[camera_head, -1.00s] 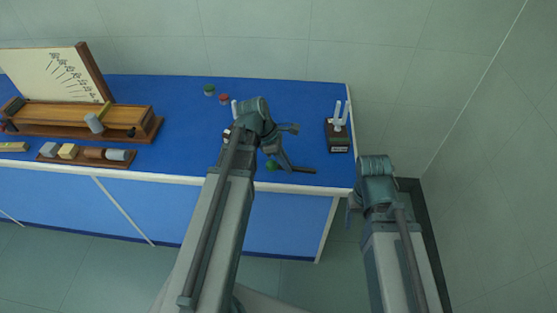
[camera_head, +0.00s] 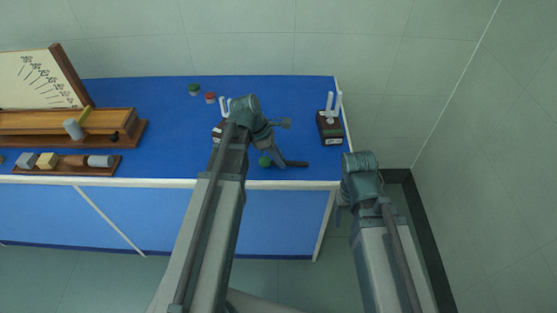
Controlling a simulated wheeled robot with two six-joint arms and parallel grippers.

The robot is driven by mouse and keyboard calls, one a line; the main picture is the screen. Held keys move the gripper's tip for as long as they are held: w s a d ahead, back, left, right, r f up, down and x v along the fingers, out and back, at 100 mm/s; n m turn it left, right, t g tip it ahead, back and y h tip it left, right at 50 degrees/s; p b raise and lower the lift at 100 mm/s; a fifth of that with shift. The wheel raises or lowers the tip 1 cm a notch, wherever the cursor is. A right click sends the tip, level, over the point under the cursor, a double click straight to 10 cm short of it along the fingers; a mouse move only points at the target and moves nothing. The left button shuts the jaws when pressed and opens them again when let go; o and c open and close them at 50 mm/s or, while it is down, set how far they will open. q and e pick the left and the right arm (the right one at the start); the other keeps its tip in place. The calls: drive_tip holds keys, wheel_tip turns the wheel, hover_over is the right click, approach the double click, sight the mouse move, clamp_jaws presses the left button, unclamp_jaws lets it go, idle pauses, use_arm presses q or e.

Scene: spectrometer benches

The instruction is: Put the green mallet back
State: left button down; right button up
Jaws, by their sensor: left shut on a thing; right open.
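The green mallet shows its green head (camera_head: 265,160) and dark handle (camera_head: 296,164) near the front edge of the blue bench, towards its right end. My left gripper (camera_head: 279,159) is shut on the mallet, at the handle close to the head. I cannot tell whether the mallet touches the bench top. A dark stand with white prongs (camera_head: 331,127) is at the bench's right end, behind and right of the mallet. A similar stand (camera_head: 217,131) is partly hidden behind my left arm. My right gripper (camera_head: 343,212) is open and empty, beyond the bench's right front corner.
A green-topped pot (camera_head: 194,90) and a red-topped pot (camera_head: 210,98) stand behind my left arm. A wooden instrument (camera_head: 70,124) with a scale board (camera_head: 38,80) and a tray of blocks (camera_head: 72,169) are at left. The blue bench (camera_head: 165,140) is clear between.

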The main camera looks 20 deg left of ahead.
use_arm(q)
drive_tip(key=shift+f, duration=0.15)
drive_tip(key=c, duration=0.8)
unclamp_jaws()
drive_tip(key=shift+c, duration=0.2)
drive_tip(key=shift+a+r+p, duration=0.15)
drive_tip(key=shift+r+p, duration=0.25)
drive_tip(key=shift+r, duration=0.15)
drive_tip(key=p+v, duration=0.9)
drive_tip(key=v, duration=0.1)
drive_tip(key=s+d+m+y, duration=0.3)
drive_tip(key=s+d+m, duration=0.3)
drive_tip(key=m, duration=0.6)
drive_tip(key=s+d+m+g+y+p, duration=0.1)
drive_tip(key=s+d+m+y, duration=0.1)
drive_tip(key=s+d+m, duration=0.5)
drive_tip(key=shift+d+f+m+y, duration=0.4)
drive_tip(key=shift+d+m, duration=1.2)
drive_tip(key=shift+m, duration=1.5)
